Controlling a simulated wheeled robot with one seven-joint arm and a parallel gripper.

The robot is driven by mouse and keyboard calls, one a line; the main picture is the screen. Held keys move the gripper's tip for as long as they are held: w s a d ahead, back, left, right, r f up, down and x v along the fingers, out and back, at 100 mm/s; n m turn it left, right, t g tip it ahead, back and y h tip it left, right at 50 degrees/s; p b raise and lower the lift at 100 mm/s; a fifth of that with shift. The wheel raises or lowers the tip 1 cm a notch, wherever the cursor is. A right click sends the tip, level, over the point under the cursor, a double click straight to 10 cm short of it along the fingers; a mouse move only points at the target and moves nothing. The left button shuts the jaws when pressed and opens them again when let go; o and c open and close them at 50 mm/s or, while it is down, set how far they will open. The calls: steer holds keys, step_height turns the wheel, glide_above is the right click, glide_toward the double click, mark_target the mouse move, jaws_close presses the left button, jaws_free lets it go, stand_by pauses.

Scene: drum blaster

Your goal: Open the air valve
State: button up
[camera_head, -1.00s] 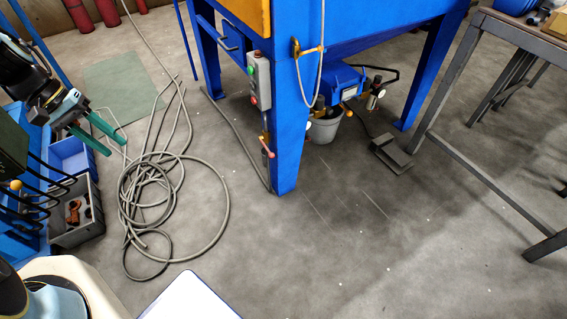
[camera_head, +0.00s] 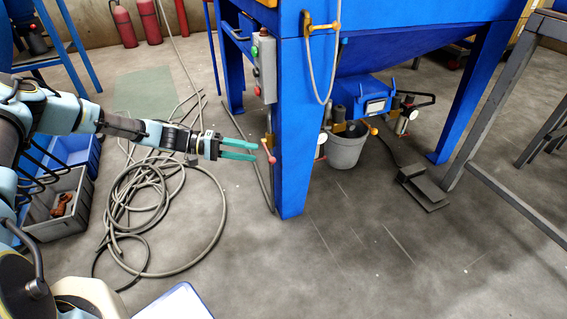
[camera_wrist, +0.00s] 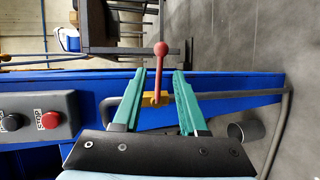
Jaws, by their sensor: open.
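The air valve has a red-knobbed lever (camera_head: 269,153) at the side of the blue cabinet's front leg (camera_head: 291,150). In the wrist view the red knob (camera_wrist: 160,48) sits on a thin stem that rises from a yellow valve body (camera_wrist: 155,98) on a grey pipe. My gripper (camera_head: 257,153) is open, with two green fingers pointing right at the lever, their tips just left of it. In the wrist view the lever appears in the gap between the fingers of my gripper (camera_wrist: 160,74). I see no clear contact, and depth is hard to judge.
A control box (camera_head: 264,66) with buttons is on the leg above the valve; its red stop button (camera_wrist: 49,119) shows left of the fingers. A coiled hose (camera_head: 160,200) lies on the floor. A grey bucket (camera_head: 345,148) stands under the cabinet.

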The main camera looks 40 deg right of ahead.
steer(key=b+x, duration=0.1)
steer(key=x, duration=0.9)
steer(key=shift+b, duration=0.4)
steer(key=shift+a, duration=0.1)
steer(key=shift+c, duration=0.3)
steer(key=c, duration=0.6)
jaws_close()
steer(key=shift+s+a+f, duration=0.1)
steer(key=shift+s, duration=0.1)
